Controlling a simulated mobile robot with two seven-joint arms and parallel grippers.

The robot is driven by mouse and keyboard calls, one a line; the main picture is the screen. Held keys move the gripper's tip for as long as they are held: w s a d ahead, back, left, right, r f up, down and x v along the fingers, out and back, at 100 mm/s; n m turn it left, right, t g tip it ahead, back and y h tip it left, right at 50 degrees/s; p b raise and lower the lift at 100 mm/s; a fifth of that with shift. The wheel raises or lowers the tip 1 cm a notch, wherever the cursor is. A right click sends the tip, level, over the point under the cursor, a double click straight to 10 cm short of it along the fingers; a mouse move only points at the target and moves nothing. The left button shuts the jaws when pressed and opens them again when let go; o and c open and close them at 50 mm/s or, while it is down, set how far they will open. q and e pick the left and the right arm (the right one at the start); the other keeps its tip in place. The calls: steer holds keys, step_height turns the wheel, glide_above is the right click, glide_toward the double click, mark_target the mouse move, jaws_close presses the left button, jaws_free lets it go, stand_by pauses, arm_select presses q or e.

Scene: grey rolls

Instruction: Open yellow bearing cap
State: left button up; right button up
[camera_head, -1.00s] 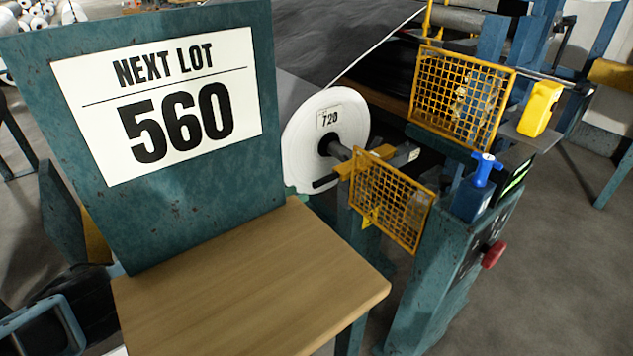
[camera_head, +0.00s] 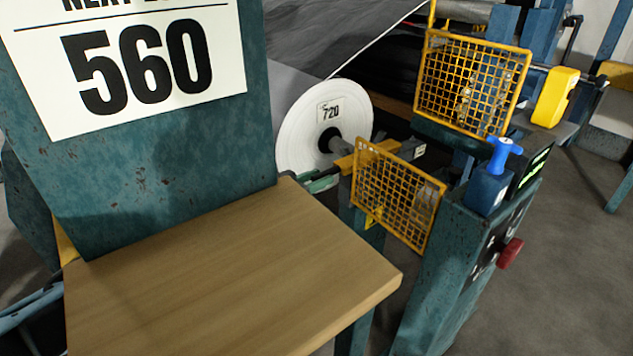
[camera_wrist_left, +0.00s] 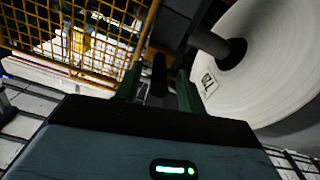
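A yellow piece (camera_head: 346,162), which looks like the bearing cap, sits at the near end of the shaft of the white roll (camera_head: 292,143) labelled 720. Whether it is shut or open is too small to tell. My left gripper (camera_head: 322,182) shows partly past the wooden tabletop's far edge, just below the roll and left of the yellow piece. In the left wrist view its two green fingers (camera_wrist_left: 158,88) stand apart, with a dark bar showing between them; contact cannot be told. The roll and its dark shaft (camera_wrist_left: 228,52) are at the right there. My right gripper is not in view.
The wooden tabletop (camera_head: 230,275) and teal board (camera_head: 180,185) reading 560 fill the left foreground. Yellow mesh guards (camera_head: 395,200) and (camera_head: 472,85), a blue handle (camera_head: 503,152), a red knob (camera_head: 510,252) and a yellow box (camera_head: 556,97) are right. Open floor lies far right.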

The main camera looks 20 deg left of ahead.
arm_select(q)
jaws_close()
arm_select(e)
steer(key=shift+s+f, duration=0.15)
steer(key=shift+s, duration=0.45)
